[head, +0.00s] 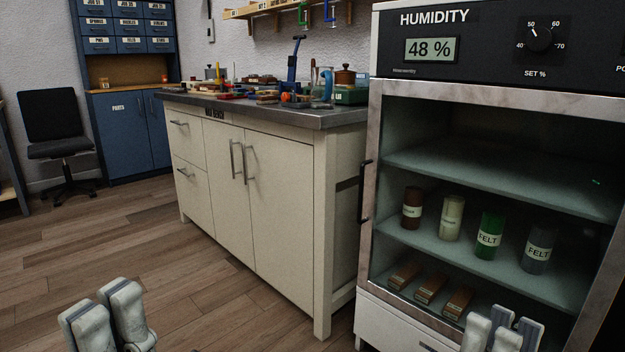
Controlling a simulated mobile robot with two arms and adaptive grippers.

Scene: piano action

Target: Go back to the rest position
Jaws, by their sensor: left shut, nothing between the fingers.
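My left gripper (108,314) shows at the bottom left, low over the wooden floor. Its pale grey fingers point up, it is shut and holds nothing. My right gripper (503,332) shows at the bottom right, in front of the lower part of the humidity cabinet (374,208). Only its fingertips are in the picture, and I cannot tell whether they are open or shut. The rest of both arms is out of the picture.
The humidity cabinet reads 48 % and holds several labelled jars (489,236) and wooden blocks (430,288) on its shelves. A cream workbench (280,200) carries many tools. A blue drawer cabinet (125,130) and a black chair (58,135) stand behind. Floor (110,240) at left is clear.

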